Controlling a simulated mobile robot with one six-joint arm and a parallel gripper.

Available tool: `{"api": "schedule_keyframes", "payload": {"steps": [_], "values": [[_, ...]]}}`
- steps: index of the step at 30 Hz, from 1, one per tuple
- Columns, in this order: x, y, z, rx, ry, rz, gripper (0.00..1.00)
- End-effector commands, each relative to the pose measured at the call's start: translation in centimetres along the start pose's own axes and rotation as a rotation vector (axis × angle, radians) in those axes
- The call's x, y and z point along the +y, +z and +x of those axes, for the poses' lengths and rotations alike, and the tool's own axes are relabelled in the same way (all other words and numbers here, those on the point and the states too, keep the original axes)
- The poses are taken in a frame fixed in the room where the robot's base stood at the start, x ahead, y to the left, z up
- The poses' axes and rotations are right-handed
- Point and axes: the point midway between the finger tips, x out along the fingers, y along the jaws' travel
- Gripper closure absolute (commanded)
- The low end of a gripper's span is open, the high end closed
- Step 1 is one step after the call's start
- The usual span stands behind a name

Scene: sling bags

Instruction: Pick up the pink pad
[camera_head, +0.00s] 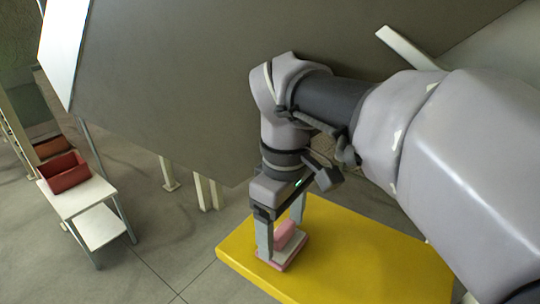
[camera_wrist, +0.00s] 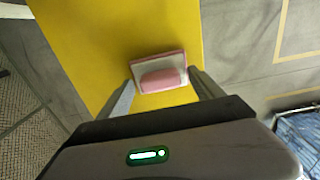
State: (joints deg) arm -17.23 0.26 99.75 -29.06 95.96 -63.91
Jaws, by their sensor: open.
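The pink pad (camera_head: 290,246) lies on a yellow surface (camera_head: 360,270), partly hidden by my gripper in the head view. In the wrist view the pad (camera_wrist: 161,81) shows a raised pink part on a pale base with a pink edge. My gripper (camera_head: 282,238) points down over the pad, with one finger to each side of it. The gripper is open, and the pad sits between the fingertips (camera_wrist: 160,88) in the wrist view. I cannot tell whether either finger touches it.
A white two-level stand (camera_head: 82,197) with a red open box (camera_head: 64,172) is at the left. A large grey panel (camera_head: 170,80) rises behind my arm. The yellow surface around the pad is clear.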

Motion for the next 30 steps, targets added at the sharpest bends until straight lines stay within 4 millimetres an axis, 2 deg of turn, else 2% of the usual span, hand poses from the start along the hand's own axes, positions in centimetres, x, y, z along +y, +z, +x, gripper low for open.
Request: {"api": "schedule_keyframes", "payload": {"steps": [6,16,24,30], "values": [[0.0,0.0,0.1,0.001,0.001,0.0,0.26],[0.0,0.0,0.1,0.001,0.0,0.001,0.9],[0.0,0.0,-0.2,0.001,0.0,0.001,0.9],[0.0,-0.6,-2.2,0.002,0.001,0.005,0.9]]}}
